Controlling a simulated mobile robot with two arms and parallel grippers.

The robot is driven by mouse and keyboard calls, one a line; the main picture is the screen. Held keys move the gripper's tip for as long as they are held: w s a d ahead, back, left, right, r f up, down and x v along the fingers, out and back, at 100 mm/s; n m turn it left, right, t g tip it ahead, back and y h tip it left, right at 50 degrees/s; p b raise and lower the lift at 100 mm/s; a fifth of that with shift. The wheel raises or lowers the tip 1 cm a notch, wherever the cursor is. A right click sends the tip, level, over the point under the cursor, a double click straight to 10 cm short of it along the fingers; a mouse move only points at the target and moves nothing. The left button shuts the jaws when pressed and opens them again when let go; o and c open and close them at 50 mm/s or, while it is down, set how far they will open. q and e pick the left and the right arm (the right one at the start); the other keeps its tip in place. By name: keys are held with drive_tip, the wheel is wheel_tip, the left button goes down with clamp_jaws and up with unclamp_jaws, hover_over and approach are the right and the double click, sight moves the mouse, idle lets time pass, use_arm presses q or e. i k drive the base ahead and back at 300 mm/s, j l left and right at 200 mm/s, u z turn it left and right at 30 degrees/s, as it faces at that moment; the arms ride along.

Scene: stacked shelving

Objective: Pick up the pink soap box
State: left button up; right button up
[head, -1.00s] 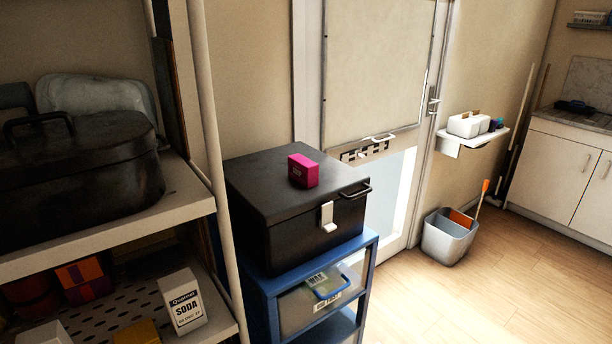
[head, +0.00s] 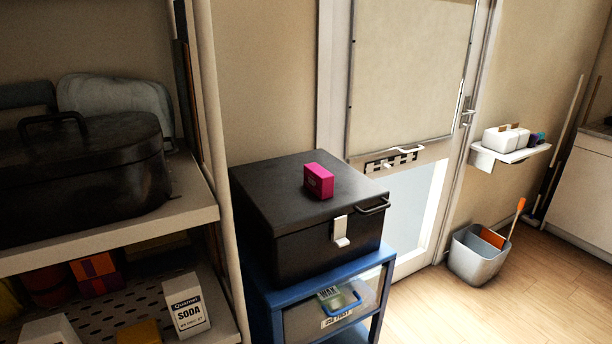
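The pink soap box (head: 318,181) is a small magenta carton with faint print on its front. It rests on the lid of a black box (head: 285,196) with a white latch and a dark side handle. The black box stands on a blue shelf unit (head: 262,297) in the middle of the head view. Nothing covers the pink box and nothing else stands on the lid. Neither of my grippers shows in the view.
A white shelf rack (head: 185,192) at left holds a black roasting pan (head: 85,170), with a soda box (head: 186,304) and other cartons below. A grey bucket (head: 479,254) stands by the door. A small wall shelf (head: 512,154) is at right. Wooden floor (head: 440,315) is clear at lower right.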

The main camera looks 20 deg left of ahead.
sight(319, 181)
drive_tip(key=i+l+u, duration=0.5)
drive_tip(key=l+u, duration=0.15)
drive_tip(key=i+l+u, duration=0.15)
drive_tip(key=l+u, duration=0.2)
drive_tip(key=l, duration=0.15)
drive_tip(key=i+l+u, duration=0.1)
drive_tip(key=l+u, duration=0.6)
drive_tip(key=l, duration=0.25)
drive_tip(key=l+u, duration=0.3)
drive_tip(key=l, duration=0.25)
